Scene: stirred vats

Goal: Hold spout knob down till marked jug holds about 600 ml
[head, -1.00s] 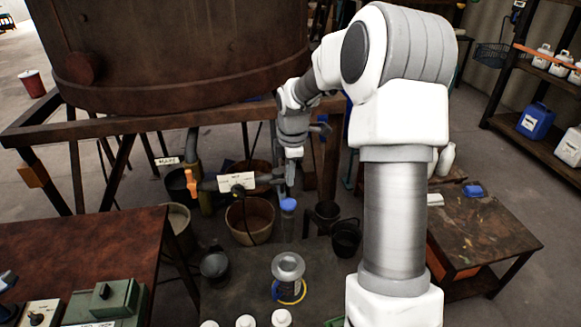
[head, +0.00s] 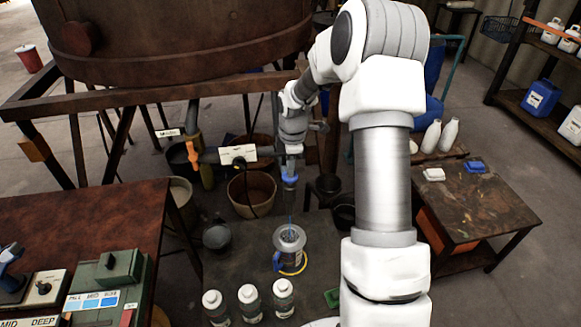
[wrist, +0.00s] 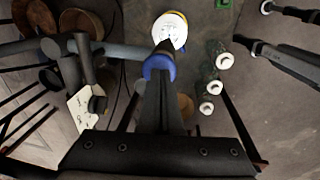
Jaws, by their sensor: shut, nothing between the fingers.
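The blue spout knob (head: 290,181) sits on top of a spout at the end of the pipe. In the head view my gripper (head: 289,170) is right above it and appears to touch its top. In the wrist view the shut fingers (wrist: 160,85) reach to the blue knob (wrist: 159,68), with nothing between them. A thin blue stream (head: 290,221) falls from the spout into the jug's wide grey mouth (head: 289,238). The jug (head: 283,261) stands on the dark bench with a yellow ring at its base. Its markings and liquid level are too small to read.
Several white-capped bottles (head: 248,293) stand in front of the jug. A labelled pipe valve (head: 238,155) lies left of the spout, with buckets (head: 251,195) below. The big brown vat (head: 170,35) is behind. A control box (head: 108,275) is on the left table.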

